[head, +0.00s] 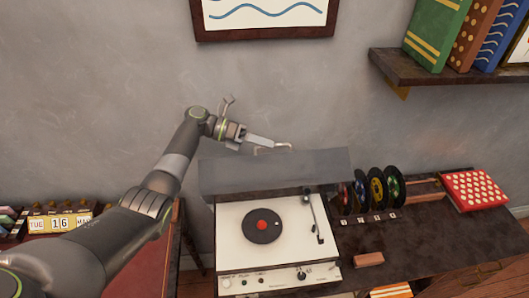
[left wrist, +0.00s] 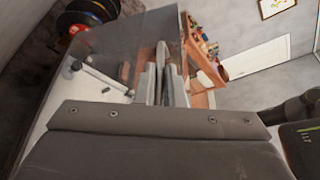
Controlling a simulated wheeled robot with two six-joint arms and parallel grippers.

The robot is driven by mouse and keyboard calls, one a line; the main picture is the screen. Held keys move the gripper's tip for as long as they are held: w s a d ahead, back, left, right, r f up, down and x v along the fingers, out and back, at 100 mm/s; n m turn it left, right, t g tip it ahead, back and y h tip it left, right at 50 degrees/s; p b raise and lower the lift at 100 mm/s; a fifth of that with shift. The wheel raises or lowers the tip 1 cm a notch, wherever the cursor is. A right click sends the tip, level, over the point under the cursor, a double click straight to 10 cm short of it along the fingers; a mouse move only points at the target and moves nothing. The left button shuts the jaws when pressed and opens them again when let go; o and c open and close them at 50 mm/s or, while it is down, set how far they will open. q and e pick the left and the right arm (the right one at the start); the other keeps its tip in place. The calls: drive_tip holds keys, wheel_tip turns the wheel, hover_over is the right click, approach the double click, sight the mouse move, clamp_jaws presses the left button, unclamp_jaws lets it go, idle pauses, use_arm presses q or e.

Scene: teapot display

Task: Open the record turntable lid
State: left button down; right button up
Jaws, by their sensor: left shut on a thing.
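The record turntable (head: 262,244) stands on the dark cabinet, with a black record with a red label on its platter and the tonearm at its right. Its smoky translucent lid (head: 262,174) is raised at the back and stands steeply open, leaving the deck uncovered. My left gripper (head: 284,146) is at the lid's upper edge, shut on the lid. In the left wrist view the fingers (left wrist: 160,78) meet the edge of the see-through lid (left wrist: 112,48); the exact contact is partly hidden. My right gripper is in neither view.
Several upright records (head: 377,191) stand in a rack right of the turntable, close to the lid. A red dotted box (head: 475,190) sits farther right. A bookshelf (head: 430,68) juts from the wall at upper right; a framed picture (head: 262,36) hangs above.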

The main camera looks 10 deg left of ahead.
use_arm(q)
drive_tip(key=shift+w+a+f, duration=0.2)
drive_tip(key=shift+w+f, duration=0.05)
drive_tip(key=shift+w, duration=0.05)
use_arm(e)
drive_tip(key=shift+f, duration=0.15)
use_arm(q)
drive_tip(key=c, duration=1.5)
unclamp_jaws()
drive_tip(key=shift+w+f, duration=0.15)
drive_tip(key=shift+w, duration=0.05)
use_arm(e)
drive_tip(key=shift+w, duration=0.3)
use_arm(q)
drive_tip(key=shift+r, duration=0.2)
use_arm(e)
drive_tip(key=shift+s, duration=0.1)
